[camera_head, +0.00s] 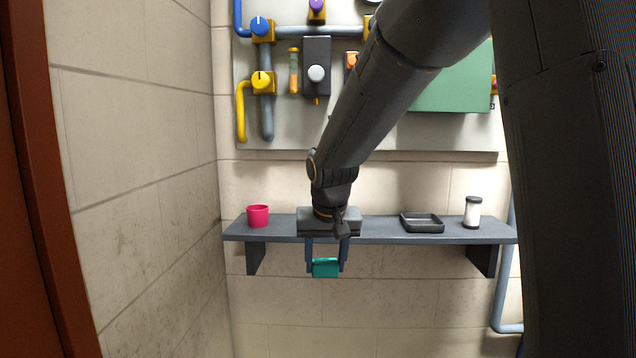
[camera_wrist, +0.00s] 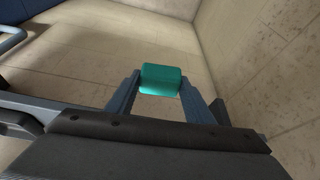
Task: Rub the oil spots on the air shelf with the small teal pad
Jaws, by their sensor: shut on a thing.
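My gripper (camera_head: 326,262) is shut on the small teal pad (camera_head: 325,268). In the head view it hangs in front of the shelf, with the pad lower than the shelf's front edge. The wrist view also shows the teal pad (camera_wrist: 160,79) between the two blue-grey fingers. The air shelf (camera_head: 380,231) is a dark grey-blue board on the tiled wall. My gripper and wrist cover the middle of the shelf top. I cannot make out any oil spots on the parts that show.
A pink cup (camera_head: 258,216) stands at the shelf's left. A black tray (camera_head: 422,223) and a white jar with a dark lid (camera_head: 472,212) stand at its right. Above is a panel (camera_head: 340,125) with pipes and valves. A side wall (camera_head: 140,160) closes the left.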

